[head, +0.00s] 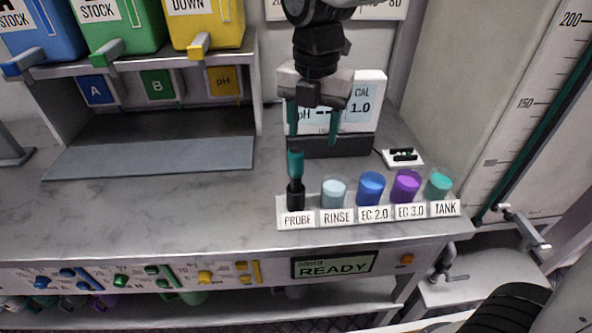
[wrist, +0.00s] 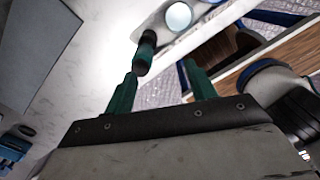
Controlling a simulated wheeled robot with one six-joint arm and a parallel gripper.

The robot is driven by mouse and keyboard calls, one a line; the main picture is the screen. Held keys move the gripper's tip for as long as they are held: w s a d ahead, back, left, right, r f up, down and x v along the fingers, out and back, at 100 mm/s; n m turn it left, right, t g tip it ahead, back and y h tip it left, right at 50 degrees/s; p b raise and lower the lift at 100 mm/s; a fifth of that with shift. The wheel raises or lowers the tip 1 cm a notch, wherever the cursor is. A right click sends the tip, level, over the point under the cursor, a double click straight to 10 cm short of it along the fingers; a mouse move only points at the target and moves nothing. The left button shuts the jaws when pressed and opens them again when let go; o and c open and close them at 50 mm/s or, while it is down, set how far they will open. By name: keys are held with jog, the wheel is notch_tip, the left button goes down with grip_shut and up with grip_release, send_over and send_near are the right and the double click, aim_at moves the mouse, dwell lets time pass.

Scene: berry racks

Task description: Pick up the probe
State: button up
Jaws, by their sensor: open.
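The probe (head: 295,178) has a teal upper part and a black lower part. It stands upright at the left end of a white holder strip, behind the label PROBE. My gripper (head: 313,140) is open, with two teal fingers pointing down, behind and above the probe in the head view. In the wrist view my gripper (wrist: 160,82) is open and empty. The probe (wrist: 146,52) shows there beyond the fingertips, nearer the left finger. I cannot tell whether they touch.
Right of the probe stand the RINSE cup (head: 334,193), EC 2.0 cup (head: 371,188), EC 3.0 cup (head: 405,186) and TANK cup (head: 438,185). A meter (head: 364,104) stands behind my gripper. The bench (head: 180,205) is clear on the left.

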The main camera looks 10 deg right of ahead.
aim_at(296, 161)
jog(key=a+n, duration=0.1)
jog(key=w+a+f+n, duration=0.1)
jog(key=shift+w+a+n, duration=0.1)
jog(key=shift+a+n, duration=0.2)
jog(key=shift+n, duration=0.1)
jog(key=shift+a+f+n, duration=0.2)
jog(key=shift+f+n, duration=0.1)
notch_tip(296, 161, down, 7)
jog(key=shift+f, duration=0.15)
jog(key=c, duration=1.1)
